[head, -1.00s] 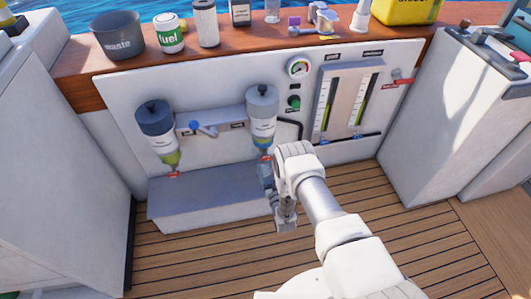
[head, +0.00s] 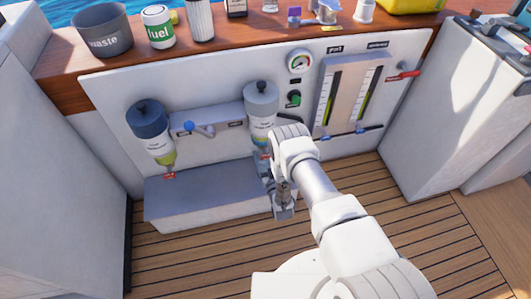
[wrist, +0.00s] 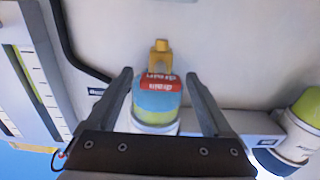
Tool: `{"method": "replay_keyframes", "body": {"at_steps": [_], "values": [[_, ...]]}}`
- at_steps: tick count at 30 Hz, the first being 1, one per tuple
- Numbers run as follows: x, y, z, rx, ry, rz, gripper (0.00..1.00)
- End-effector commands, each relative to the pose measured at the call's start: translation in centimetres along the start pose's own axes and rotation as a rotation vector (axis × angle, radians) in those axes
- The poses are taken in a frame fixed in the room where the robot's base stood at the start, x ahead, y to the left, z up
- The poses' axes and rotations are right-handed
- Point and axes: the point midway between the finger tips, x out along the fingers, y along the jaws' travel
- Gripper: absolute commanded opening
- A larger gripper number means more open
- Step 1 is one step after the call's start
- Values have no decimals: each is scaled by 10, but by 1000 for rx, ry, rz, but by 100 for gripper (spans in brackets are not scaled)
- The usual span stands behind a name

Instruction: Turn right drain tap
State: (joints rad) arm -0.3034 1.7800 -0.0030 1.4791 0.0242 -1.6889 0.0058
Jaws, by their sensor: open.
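My gripper (wrist: 160,75) is open, with one finger on each side of the bowl near the label. The tap stands past the fingertips, between their lines. I cannot tell whether the fingers touch the bowl. In the head view, my arm hides the tap and most of the fingers.
The left filter (head: 151,130), with a blue top, hangs on the same bracket. A blue-handled lever (head: 198,129) sits between the filters. A grey ledge (head: 195,195) lies below. A black hose (wrist: 62,40) runs beside the right filter. Gauges (head: 345,95) stand to the right.

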Motion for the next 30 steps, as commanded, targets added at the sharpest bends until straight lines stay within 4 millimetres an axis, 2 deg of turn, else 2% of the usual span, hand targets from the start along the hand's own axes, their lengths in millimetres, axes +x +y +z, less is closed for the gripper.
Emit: {"method": "replay_keyframes", "body": {"at_steps": [8, 22, 26, 30], "values": [[0, 0, 0, 0, 0, 0, 85], [0, 0, 0, 0, 0, 0, 2], [0, 0, 0, -16, 0, -1, 0], [0, -2, 0, -126, -1, -3, 0]]}}
